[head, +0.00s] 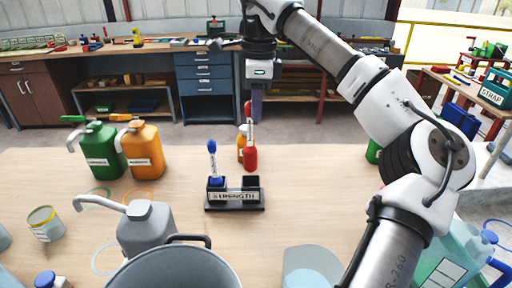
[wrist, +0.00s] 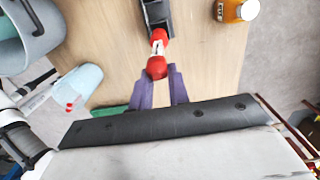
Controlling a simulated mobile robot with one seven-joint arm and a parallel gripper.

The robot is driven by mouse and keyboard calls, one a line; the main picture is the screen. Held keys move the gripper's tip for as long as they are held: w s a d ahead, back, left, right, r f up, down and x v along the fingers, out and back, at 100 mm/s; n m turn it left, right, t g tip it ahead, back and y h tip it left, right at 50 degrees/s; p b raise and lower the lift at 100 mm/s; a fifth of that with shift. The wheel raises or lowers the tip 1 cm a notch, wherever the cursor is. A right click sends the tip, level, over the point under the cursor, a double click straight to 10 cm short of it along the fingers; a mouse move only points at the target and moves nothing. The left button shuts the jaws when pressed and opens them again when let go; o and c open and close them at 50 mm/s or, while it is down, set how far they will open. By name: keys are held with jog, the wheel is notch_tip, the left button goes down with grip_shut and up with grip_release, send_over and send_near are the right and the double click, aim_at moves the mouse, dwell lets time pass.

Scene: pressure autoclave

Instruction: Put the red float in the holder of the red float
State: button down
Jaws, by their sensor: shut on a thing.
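The red float (head: 250,157) has a red bulb, a pale stem and a red top. It hangs upright from my gripper (head: 256,117), whose purple fingers are shut on its upper end. In the wrist view the float (wrist: 157,66) shows between the fingertips (wrist: 157,76). The black holder (head: 235,207), labelled STRENGTH, stands on the table. A blue float (head: 213,165) stands in its left slot; its right slot (head: 250,183) is empty. The red float appears above and behind that right slot, apart from it. The holder (wrist: 154,13) is partly cut off at the top of the wrist view.
An orange bottle (head: 241,146) stands just behind the red float. Green (head: 104,158) and orange (head: 143,155) jugs stand at left, with a grey jug (head: 147,226) nearer. A large grey pot (head: 175,268) fills the front.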

jog(key=shift+f+p, duration=0.35)
jog(key=shift+f, duration=4.4)
jog(key=c, duration=1.3)
grip_release()
jog(key=shift+c, duration=0.2)
notch_tip(320, 180, up, 12)
jog(key=shift+d+r+b, duration=0.15)
jog(key=shift+d+b, duration=0.1)
jog(key=shift+b, duration=0.1)
